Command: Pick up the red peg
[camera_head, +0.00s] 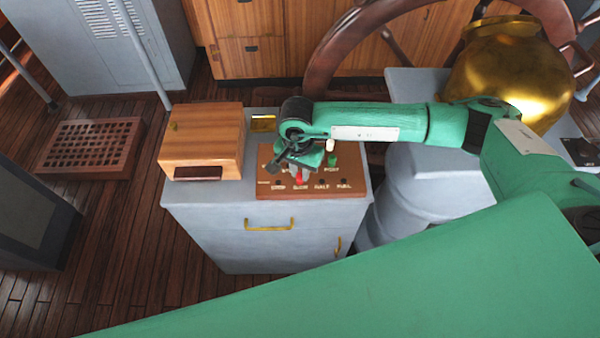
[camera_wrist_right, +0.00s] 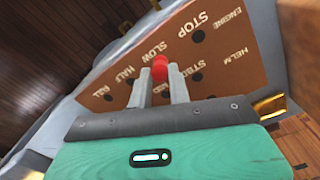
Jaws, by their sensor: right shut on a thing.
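The red peg (camera_head: 298,177) is at the wooden peg board, by the SLOW label. The right wrist view shows its rounded red end (camera_wrist_right: 160,68) between my two grey fingertips. My right gripper (camera_head: 299,170) reaches down over the board and is shut on the red peg. The peg hides the SLOW hole, so I cannot tell whether it is seated or lifted. The brown peg board (camera_head: 348,172) lies on the grey cabinet and also shows in the right wrist view (camera_wrist_right: 228,68). My left gripper is not in view.
A green peg (camera_head: 332,160) stands near the PORT label. A wooden box (camera_head: 203,135) sits left of the board on the grey cabinet (camera_head: 212,222). A ship's wheel (camera_head: 338,48) and a brass vessel (camera_head: 512,75) stand behind and to the right.

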